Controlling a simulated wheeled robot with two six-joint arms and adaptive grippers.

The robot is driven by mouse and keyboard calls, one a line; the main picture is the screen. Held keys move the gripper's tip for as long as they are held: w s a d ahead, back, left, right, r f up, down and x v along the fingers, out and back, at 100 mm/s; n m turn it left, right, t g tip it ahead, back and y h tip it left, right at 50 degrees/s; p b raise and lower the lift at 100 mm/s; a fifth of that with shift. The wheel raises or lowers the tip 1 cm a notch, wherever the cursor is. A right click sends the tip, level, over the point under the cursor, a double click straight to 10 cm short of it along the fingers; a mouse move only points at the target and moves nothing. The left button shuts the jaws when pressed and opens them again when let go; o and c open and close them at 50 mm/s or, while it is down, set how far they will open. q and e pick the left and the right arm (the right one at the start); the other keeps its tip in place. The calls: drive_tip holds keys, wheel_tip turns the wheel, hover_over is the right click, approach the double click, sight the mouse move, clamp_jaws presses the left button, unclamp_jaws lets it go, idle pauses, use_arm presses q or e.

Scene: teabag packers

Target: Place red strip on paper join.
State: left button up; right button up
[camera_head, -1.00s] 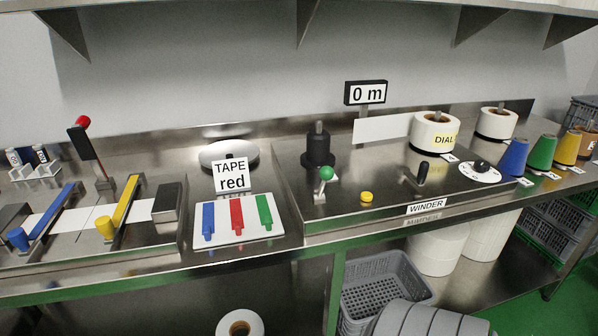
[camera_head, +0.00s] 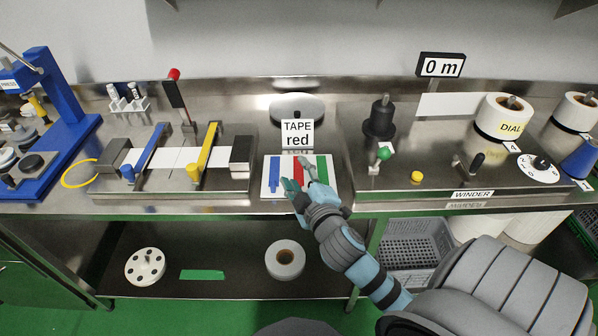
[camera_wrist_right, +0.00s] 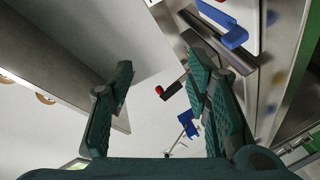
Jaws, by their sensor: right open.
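The red strip (camera_head: 298,163) is the middle one on the white tape board (camera_head: 267,162), between the blue strip (camera_head: 276,172) and the green strip (camera_head: 322,168). A TAPE red sign (camera_head: 297,134) stands behind it. The white paper (camera_head: 182,157) lies left of the board, running under a blue arm (camera_head: 151,148) and a yellow arm (camera_head: 209,145); the join detail is too small to tell. My right gripper (camera_head: 297,176) is open at the tape board, its fingers partly hiding the strips. In the right wrist view its fingers (camera_wrist_right: 160,65) are apart with nothing held. My left gripper is not in view.
A lever with a red knob (camera_head: 174,75) rises behind the paper. The winder panel (camera_head: 440,175), with a green-knobbed lever (camera_head: 384,153) and a yellow button (camera_head: 417,176), is to the right. A blue press (camera_head: 65,105) stands at far left. A shelf lies below.

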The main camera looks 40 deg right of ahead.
drive_tip(key=w+a+r+n+t+y, duration=0.3)
drive_tip(key=w+r+n+y, duration=0.15)
drive_tip(key=r+n, duration=0.35)
drive_tip(key=w+a+r+n+t+y, duration=0.35)
drive_tip(key=r+n+y, duration=0.3)
drive_tip(key=n, duration=0.25)
drive_tip(key=n+g+h+b, duration=0.2)
drive_tip(key=n+g+b, duration=0.6)
drive_tip(key=n+g, duration=1.3)
hover_over(300, 182)
drive_tip(key=s+d, duration=0.1)
drive_tip(key=d, duration=0.1)
drive_tip(key=shift+n+t, duration=0.5)
drive_tip(key=shift+t, duration=0.25)
wheel_tip(300, 182, down, 18)
drive_tip(key=shift+f, duration=0.1)
drive_tip(key=shift+w+a+f, duration=0.1)
drive_tip(key=shift+a+f, duration=0.05)
drive_tip(key=shift+f, duration=0.1)
drive_tip(key=x, duration=0.4)
drive_tip(key=shift+s+a+f, duration=0.15)
drive_tip(key=shift+s, duration=0.1)
drive_tip(key=c, duration=1)
